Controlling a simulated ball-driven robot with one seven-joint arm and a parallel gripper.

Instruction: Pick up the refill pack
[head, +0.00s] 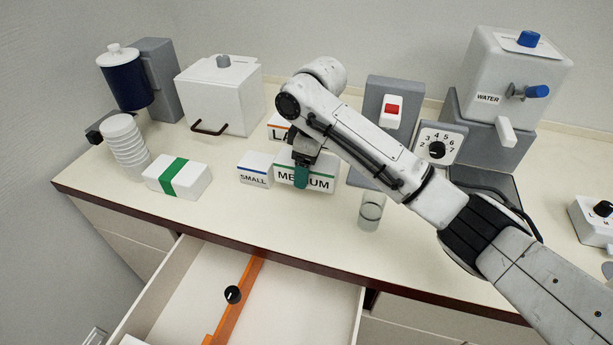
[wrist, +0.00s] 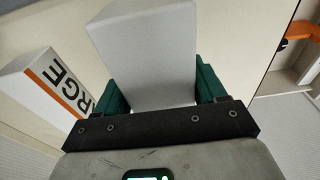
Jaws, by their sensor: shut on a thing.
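My gripper (head: 302,176) points down at the middle of the white box labelled MEDIUM (head: 324,180), which has a green stripe. One green finger covers part of its label. In the wrist view my gripper (wrist: 162,100) has its green fingers on both sides of a plain white block (wrist: 150,50), which looks like this box, and is shut on it. I cannot tell whether the box is clear of the counter. The SMALL box (head: 254,170) stands just left of it. The LARGE box (head: 278,127) is behind, partly hidden, and shows in the wrist view (wrist: 45,88).
A white pack with a green band (head: 160,178) lies at left beside stacked cups (head: 125,145). A clear glass (head: 371,213) stands right of the MEDIUM box, near a dial panel (head: 440,140) and water dispenser (head: 500,75). An open drawer (head: 175,300) juts out below.

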